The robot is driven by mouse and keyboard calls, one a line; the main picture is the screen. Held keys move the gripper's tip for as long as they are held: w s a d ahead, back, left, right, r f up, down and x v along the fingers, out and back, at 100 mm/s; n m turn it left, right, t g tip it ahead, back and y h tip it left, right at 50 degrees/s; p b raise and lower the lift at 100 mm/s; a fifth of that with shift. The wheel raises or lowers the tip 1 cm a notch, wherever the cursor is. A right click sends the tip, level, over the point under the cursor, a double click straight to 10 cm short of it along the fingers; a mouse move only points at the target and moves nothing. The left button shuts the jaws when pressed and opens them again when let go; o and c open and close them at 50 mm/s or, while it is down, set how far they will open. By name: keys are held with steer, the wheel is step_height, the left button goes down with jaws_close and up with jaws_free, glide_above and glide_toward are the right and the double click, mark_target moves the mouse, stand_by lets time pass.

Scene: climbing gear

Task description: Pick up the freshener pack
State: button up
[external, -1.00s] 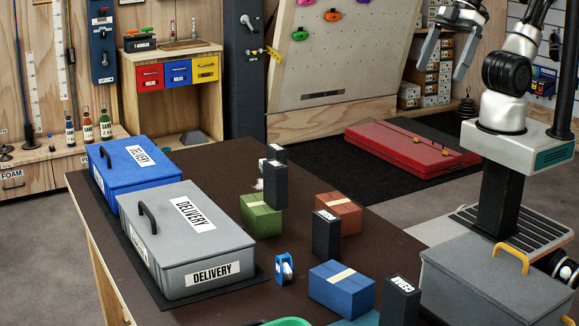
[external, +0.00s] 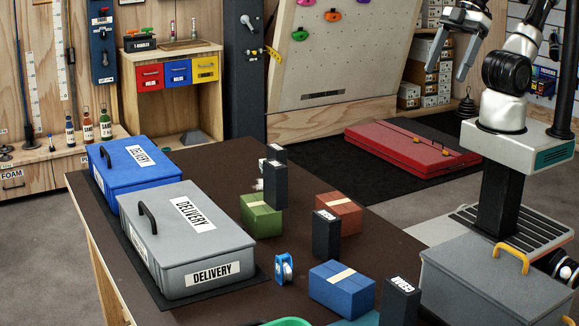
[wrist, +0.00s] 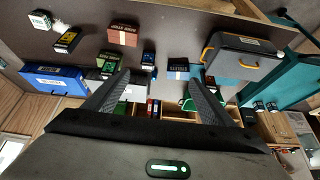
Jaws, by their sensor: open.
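My gripper (external: 448,69) is open and empty, held high at the upper right, well away from the table goods. In the wrist view its two fingers (wrist: 160,80) are spread apart with nothing between them. I cannot tell for sure which item is the freshener pack, as the small labels are unreadable. Small packs on the dark table include a black upright box (external: 326,234), another black box (external: 273,186) in front of a partly hidden white item, and a black box at the front (external: 399,303). A white box with a green mark (wrist: 41,20) shows in the wrist view.
A green box (external: 261,219), a brown-red box (external: 340,212), a blue banded box (external: 342,291) and a blue-white roll (external: 284,268) stand on the table. Blue (external: 130,172) and grey (external: 185,240) delivery cases fill its left. A grey case with a yellow handle (external: 480,290) is at front right.

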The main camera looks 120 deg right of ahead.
steer(key=w+d+f+m+b, duration=0.2)
steer(key=w+d+m+b, duration=0.15)
steer(key=w+m, duration=0.85)
steer(key=m+b, duration=0.3)
steer(key=m, duration=2.1)
glide_above(269, 183)
steer(key=s, duration=0.3)
steer(key=shift+g, duration=0.4)
steer(key=f, duration=2.4)
steer(key=shift+w+a+f, duration=0.15)
steer(key=shift+a+f, duration=0.1)
steer(key=shift+a, duration=0.1)
steer(key=shift+d+x, duration=0.15)
steer(key=shift+x, duration=1.35)
steer(key=shift+d+x, duration=0.15)
steer(key=shift+x, duration=1.4)
steer(key=shift+r, duration=0.1)
